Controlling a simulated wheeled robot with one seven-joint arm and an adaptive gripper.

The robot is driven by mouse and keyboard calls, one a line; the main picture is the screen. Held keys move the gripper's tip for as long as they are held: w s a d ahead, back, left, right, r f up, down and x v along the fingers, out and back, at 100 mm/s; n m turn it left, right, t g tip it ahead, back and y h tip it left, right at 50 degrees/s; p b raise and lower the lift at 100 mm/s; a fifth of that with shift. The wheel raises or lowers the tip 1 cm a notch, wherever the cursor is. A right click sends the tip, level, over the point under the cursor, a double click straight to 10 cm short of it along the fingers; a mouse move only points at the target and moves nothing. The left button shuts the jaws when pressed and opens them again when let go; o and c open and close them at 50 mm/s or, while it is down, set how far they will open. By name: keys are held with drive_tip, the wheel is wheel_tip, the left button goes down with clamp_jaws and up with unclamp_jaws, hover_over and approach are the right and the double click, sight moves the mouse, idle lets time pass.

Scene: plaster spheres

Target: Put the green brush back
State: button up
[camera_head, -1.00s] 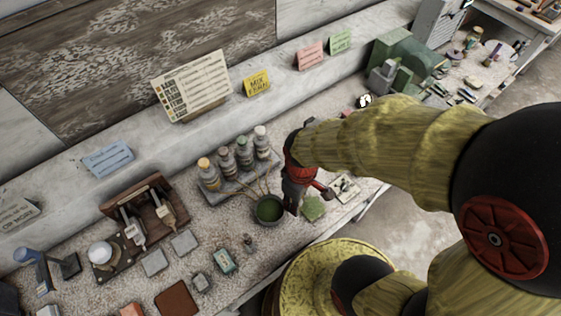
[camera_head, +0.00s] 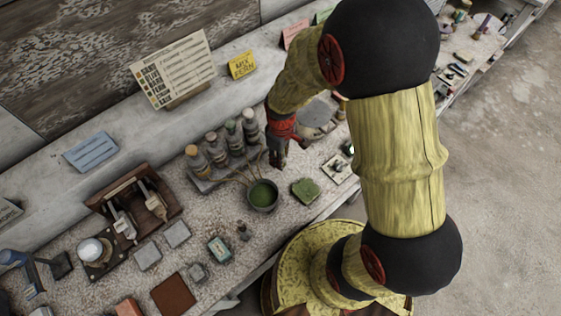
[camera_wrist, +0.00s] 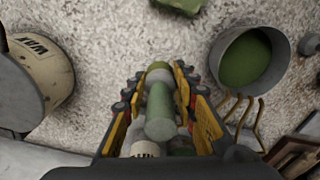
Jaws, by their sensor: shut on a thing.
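My gripper (camera_head: 277,160) is over the bench behind the green pot, near the bottles. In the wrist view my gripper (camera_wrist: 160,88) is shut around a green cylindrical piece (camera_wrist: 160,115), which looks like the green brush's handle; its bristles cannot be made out. The head view does not show the held piece clearly. The grey pot with green liquid (camera_head: 262,196) stands just in front of my gripper; it also shows in the wrist view (camera_wrist: 246,58). Thin brass prongs (camera_wrist: 244,112) stick out beside the pot. A wooden rack (camera_head: 128,185) holds pale brushes at the left.
Several capped bottles (camera_head: 216,150) stand left of my gripper. A can marked WAX (camera_wrist: 42,70) is close by in the wrist view. A green block (camera_head: 306,190) lies right of the pot. Grey tiles (camera_head: 176,234) and a brown square (camera_head: 173,295) lie further left.

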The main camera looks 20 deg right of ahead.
drive_tip(key=shift+w+f, duration=0.15)
drive_tip(key=shift+f, duration=0.1)
drive_tip(key=shift+w+f+b, duration=0.15)
drive_tip(key=shift+f+b, duration=0.35)
drive_tip(key=shift+f, duration=1.05)
drive_tip(key=shift+f, duration=0.1)
drive_tip(key=o, duration=1.1)
drive_tip(key=shift+o, duration=0.2)
